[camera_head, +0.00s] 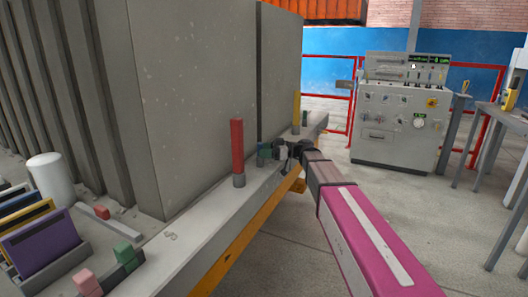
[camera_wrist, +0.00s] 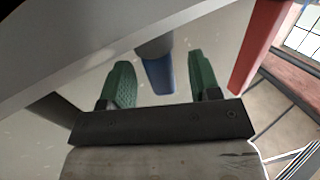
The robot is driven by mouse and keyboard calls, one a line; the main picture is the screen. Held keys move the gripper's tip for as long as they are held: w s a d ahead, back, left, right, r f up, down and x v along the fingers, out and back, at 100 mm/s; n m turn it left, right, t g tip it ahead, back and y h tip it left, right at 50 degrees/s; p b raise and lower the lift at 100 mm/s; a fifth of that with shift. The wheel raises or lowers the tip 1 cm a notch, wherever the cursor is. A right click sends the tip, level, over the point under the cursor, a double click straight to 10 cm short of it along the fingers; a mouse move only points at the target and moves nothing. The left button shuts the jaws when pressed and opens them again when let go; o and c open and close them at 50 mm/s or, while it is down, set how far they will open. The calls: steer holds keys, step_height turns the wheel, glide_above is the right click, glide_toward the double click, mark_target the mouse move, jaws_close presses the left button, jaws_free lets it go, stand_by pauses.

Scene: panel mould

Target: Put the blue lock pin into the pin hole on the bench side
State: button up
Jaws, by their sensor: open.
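The blue lock pin (camera_wrist: 158,75) shows in the wrist view, in line with a grey round collar (camera_wrist: 153,46). My gripper (camera_wrist: 166,82) is open, with one green finger on each side of the blue pin. Gaps show between the pin and both fingers, so nothing is held. In the head view my gripper (camera_head: 276,152) is low over the bench edge, right of the red post (camera_head: 237,145). I cannot make out the pin hole in either view.
The red post also shows at the right of the wrist view (camera_wrist: 262,42). A yellow post (camera_head: 296,112) stands beyond my gripper. Tall grey panels (camera_head: 205,95) rise at the left. A control cabinet (camera_head: 400,115) stands behind. Open floor lies right of the bench.

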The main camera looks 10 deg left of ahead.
steer(key=w+d, duration=0.2)
steer(key=d, duration=0.8)
steer(key=shift+d, duration=0.3)
steer(key=s+d+f+m+t+h, duration=0.1)
steer(key=s+d+f+m+h, duration=0.2)
steer(key=f, duration=0.4)
steer(key=s+d+f+m+t+h, duration=0.1)
steer(key=s+f+m+h, duration=0.1)
steer(key=s+f+m, duration=0.3)
steer(key=s+d+f+m+t+h, duration=0.1)
steer(key=s+d+f+m+h, duration=0.15)
steer(key=f, duration=0.55)
steer(key=s+d+f+m+h, duration=0.9)
steer(key=s+d+f+h, duration=0.1)
steer(key=d, duration=0.4)
steer(key=shift+s+f+m+t, duration=0.35)
steer(key=shift+s+f, duration=0.45)
steer(key=shift+f, duration=0.15)
